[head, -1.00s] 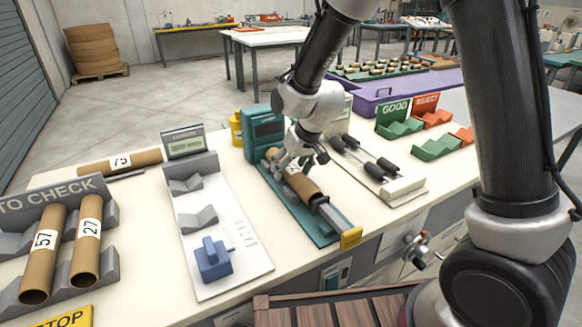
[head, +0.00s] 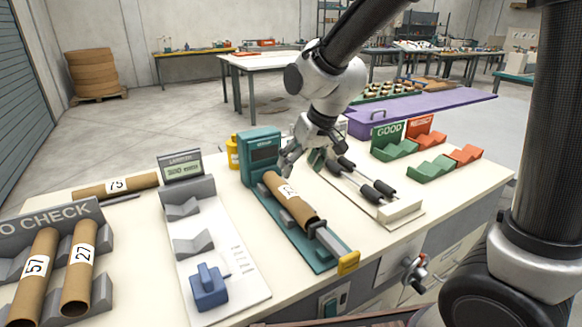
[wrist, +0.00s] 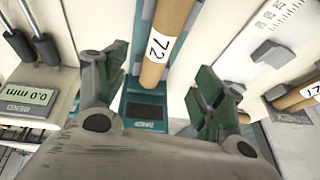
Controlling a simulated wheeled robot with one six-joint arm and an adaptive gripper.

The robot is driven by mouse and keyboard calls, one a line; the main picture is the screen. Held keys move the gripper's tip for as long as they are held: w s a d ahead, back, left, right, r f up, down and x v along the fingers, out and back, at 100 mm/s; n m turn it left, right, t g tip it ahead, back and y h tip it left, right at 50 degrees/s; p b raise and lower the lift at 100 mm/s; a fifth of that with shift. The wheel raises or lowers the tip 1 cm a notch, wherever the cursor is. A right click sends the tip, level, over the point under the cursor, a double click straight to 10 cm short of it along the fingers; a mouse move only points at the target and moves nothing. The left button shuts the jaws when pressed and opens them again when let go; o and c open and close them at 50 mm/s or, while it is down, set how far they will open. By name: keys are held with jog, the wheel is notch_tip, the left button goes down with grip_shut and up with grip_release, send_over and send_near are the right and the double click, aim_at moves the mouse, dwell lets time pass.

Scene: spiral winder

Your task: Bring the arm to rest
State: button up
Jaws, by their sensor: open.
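My gripper (head: 304,155) is open and empty, above the workbench beside the teal gauge. In the wrist view its two fingers (wrist: 160,100) stand wide apart, with a cardboard tube (wrist: 163,45) labelled 72 beyond them. That tube (head: 289,201) lies along the teal gauge base (head: 318,258) in the head view, its far end near the teal display box (head: 260,153). The gripper appears apart from the tube. My arm reaches in from the upper right.
Tubes 57 (head: 36,272) and 27 (head: 80,265) lie in the grey check rack at left. Tube 75 (head: 115,186) lies behind. The length gauge (head: 232,262), roller bend gauge (head: 400,212), green GOOD rack (head: 395,149) and red REJECT rack (head: 425,139) stand on the bench.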

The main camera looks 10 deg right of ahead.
jog(key=shift+g+h, duration=0.4)
jog(key=shift+g, duration=0.3)
jog(key=s+d, duration=0.1)
jog(key=s+d+f, duration=0.1)
jog(key=s, duration=0.1)
jog(key=shift+s+f, duration=0.2)
jog(key=shift+s, duration=0.05)
jog(key=s+d+r+m, duration=0.1)
jog(key=s+d+r, duration=0.2)
jog(key=s+d, duration=0.3)
jog(key=s+d+r+m+t+h, duration=0.1)
jog(key=s+d+r, duration=0.3)
jog(key=d, duration=0.6)
jog(key=s+d+r+m+t+h, duration=0.1)
jog(key=s+d+r, duration=0.3)
jog(key=s+d, duration=0.4)
jog(key=shift+d+r+m, duration=0.15)
jog(key=shift+r+m, duration=0.05)
jog(key=shift+m, duration=0.5)
